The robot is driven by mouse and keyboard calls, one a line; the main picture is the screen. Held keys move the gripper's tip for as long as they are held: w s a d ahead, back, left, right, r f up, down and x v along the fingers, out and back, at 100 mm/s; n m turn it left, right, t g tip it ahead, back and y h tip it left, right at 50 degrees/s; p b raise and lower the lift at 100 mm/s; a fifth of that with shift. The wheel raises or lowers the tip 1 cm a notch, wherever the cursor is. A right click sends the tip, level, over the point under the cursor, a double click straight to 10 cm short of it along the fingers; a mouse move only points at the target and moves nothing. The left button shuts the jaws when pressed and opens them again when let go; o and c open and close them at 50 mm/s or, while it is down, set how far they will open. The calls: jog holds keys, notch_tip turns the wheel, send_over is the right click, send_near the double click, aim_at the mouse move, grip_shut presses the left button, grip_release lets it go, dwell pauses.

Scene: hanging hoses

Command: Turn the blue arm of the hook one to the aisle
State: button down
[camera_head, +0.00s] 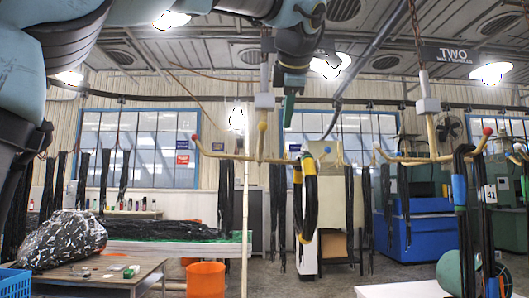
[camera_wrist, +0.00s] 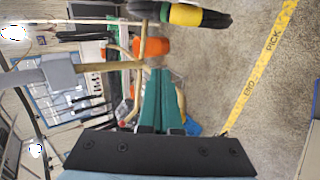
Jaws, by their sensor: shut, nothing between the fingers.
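Hook one hangs at the centre of the head view, its tan post (camera_head: 260,140) below a pale block, with curved arms at its foot. One arm (camera_head: 215,154) ends in a red ball at left; another ends in a small blue tip (camera_head: 327,150) at right. My gripper (camera_head: 284,119) points down just right of the post, shut and empty. In the wrist view its green fingers (camera_wrist: 159,76) are together beside the post (camera_wrist: 105,66); contact cannot be told. The hose (camera_wrist: 210,19) shows above.
Hook two (camera_head: 428,135), under a TWO sign (camera_head: 456,55), hangs at right with banded hoses (camera_head: 460,195). A table (camera_head: 105,272) with a wrapped bundle (camera_head: 62,240) and an orange bin (camera_head: 205,279) stand at lower left. A yellow floor line (camera_wrist: 262,65) crosses open floor.

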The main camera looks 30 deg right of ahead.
jog(key=shift+w+a+f+b, duration=1.1)
jog(key=shift+w+a+f, duration=0.6)
jog(key=shift+w+a, duration=3.8)
jog(key=shift+w+a+p, duration=1.5)
jog(key=shift+w+a, duration=0.95)
jog(key=shift+w, duration=2.15)
jog(key=shift+s+d+r+p, duration=0.7)
jog(key=shift+s+r+p, duration=1.7)
jog(key=shift+r, duration=2.15)
jog(key=s+a+b, duration=0.4)
jog(key=s+a, duration=0.1)
jog(key=s, duration=0.5)
